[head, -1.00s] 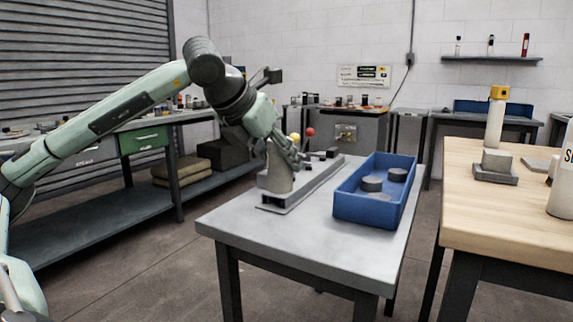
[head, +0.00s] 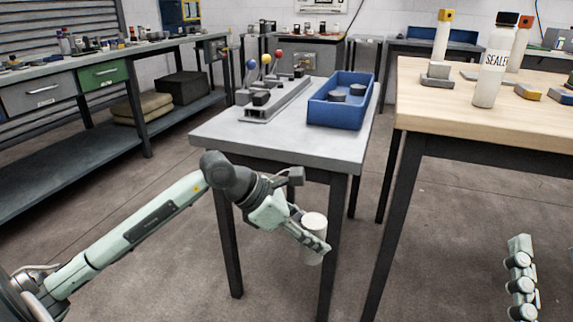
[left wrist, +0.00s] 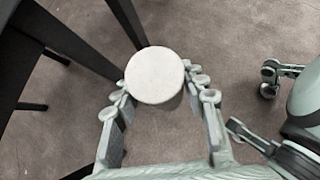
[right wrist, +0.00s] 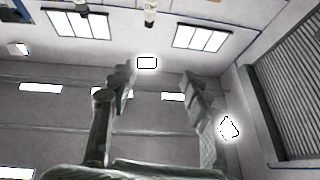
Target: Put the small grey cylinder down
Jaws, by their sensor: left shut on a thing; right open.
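The small grey cylinder (head: 313,227) is pale and stands nearly upright in my left gripper (head: 311,240), out in front of the grey table's near edge and below its top. In the left wrist view, its round top (left wrist: 154,75) shows between the fingers of my left gripper (left wrist: 158,92), which is shut on it. The floor shows around it. My right gripper (right wrist: 155,82) is open and empty in the right wrist view. Part of it shows low at the right of the head view.
The grey table (head: 285,140) carries a lever unit (head: 270,105) with coloured knobs and a blue bin (head: 336,115) holding dark round pieces. Its front left top is bare. A wooden table (head: 425,110) at right holds a sealer bottle (head: 492,75) and several blocks.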

